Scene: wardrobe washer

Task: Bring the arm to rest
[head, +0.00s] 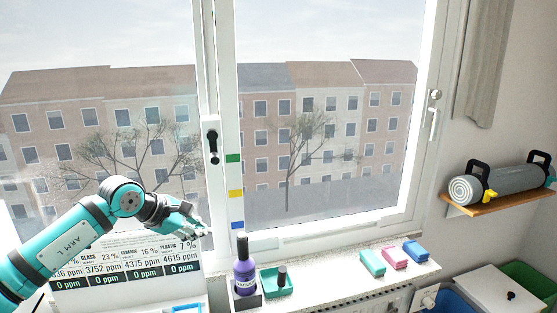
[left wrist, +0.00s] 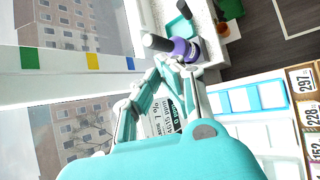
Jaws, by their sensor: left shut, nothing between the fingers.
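My left arm comes in from the left in the head view, with its left gripper (head: 202,231) in front of the window and just above a white printed panel. The gripper is shut and empty. In the left wrist view the gripper's fingertips (left wrist: 168,62) come together close to a purple bottle in the picture; whether they touch it cannot be told. The purple bottle (head: 245,272) with a dark cap stands upright on the sill, to the right of the gripper; it also shows in the left wrist view (left wrist: 186,48). My right gripper is not in view.
A printed panel (head: 128,296) stands below the arm. A green tray (head: 268,286) with a small dark bottle sits beside the purple bottle. Teal, pink and blue blocks (head: 394,257) lie farther right on the sill. A window handle (head: 213,146) is above. A wooden shelf (head: 500,200) is at right.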

